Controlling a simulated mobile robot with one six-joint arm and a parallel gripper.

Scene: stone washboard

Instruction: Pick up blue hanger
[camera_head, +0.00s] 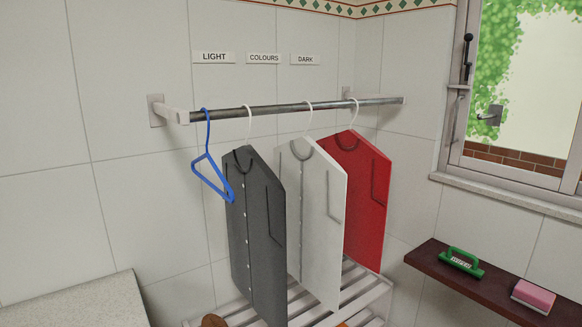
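The blue hanger (211,171) hangs by its hook near the left end of a metal rail (270,109) on the tiled wall. It carries no garment. Its lower right part is close to the dark grey shirt (257,230) and overlaps its left edge in the picture; I cannot tell whether they touch. My gripper is not in view.
A white shirt (318,220) and a red shirt (362,195) hang to the right on the same rail. A slatted rack (353,291) stands below. A brown shelf (490,292) holds a green brush (461,262) and pink sponge (533,296). Space left of the hanger is clear.

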